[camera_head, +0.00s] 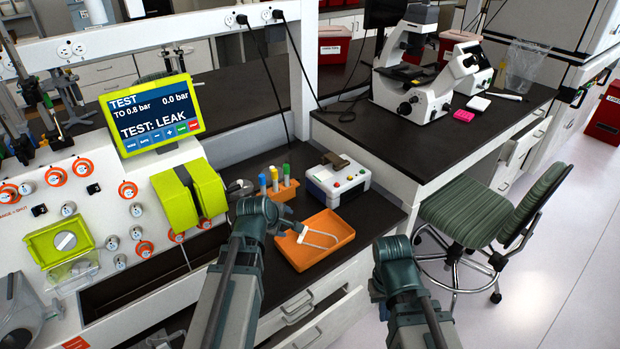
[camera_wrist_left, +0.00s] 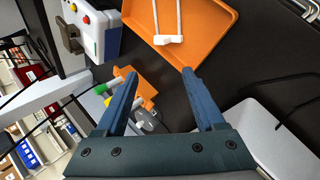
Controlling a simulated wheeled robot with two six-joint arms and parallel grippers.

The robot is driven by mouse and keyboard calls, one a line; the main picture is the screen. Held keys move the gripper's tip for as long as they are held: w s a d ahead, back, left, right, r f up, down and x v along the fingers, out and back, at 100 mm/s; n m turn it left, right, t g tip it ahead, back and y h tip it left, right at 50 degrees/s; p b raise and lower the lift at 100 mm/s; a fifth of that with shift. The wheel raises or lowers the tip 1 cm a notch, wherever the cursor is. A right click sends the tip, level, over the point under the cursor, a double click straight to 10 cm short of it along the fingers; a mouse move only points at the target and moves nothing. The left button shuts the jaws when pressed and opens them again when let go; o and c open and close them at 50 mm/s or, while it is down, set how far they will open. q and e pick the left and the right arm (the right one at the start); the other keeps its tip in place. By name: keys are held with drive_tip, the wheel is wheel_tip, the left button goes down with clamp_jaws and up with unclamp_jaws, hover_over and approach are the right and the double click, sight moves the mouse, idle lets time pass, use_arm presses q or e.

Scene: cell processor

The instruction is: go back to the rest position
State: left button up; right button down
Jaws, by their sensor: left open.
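My left gripper (camera_wrist_left: 160,75) is open and empty in the left wrist view, its two blue fingers spread apart. In the head view the left arm reaches over the dark bench, left of an orange tray (camera_head: 333,230), and its fingers are hard to make out. The tray, with a white U-shaped piece in it (camera_wrist_left: 167,38), lies beyond the fingers in the wrist view. My right gripper (camera_head: 392,252) is beside the bench's right edge, over the floor; its jaws cannot be made out.
An orange rack (camera_head: 283,190) with coloured-cap tubes and a white box with buttons (camera_head: 338,183) stand behind the tray. The cell processor with its green-framed screen (camera_head: 150,112) is at left. A green stool (camera_head: 485,212) is at right. Open drawers (camera_head: 320,325) jut out below the bench.

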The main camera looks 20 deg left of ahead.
use_arm(q)
drive_tip(key=shift+d, duration=0.1)
drive_tip(key=s+d+f+m+g+y, duration=0.1)
drive_tip(key=s+d+m+g, duration=0.3)
drive_tip(key=s+d+m, duration=0.5)
drive_tip(key=s+d+f+m+g+y, duration=0.1)
drive_tip(key=s+d+f+m+g, duration=0.2)
drive_tip(key=s+d+m, duration=0.6)
drive_tip(key=m+g, duration=0.1)
drive_tip(key=m, duration=0.1)
drive_tip(key=shift+d+f+m, duration=0.3)
drive_tip(key=shift+m, duration=0.1)
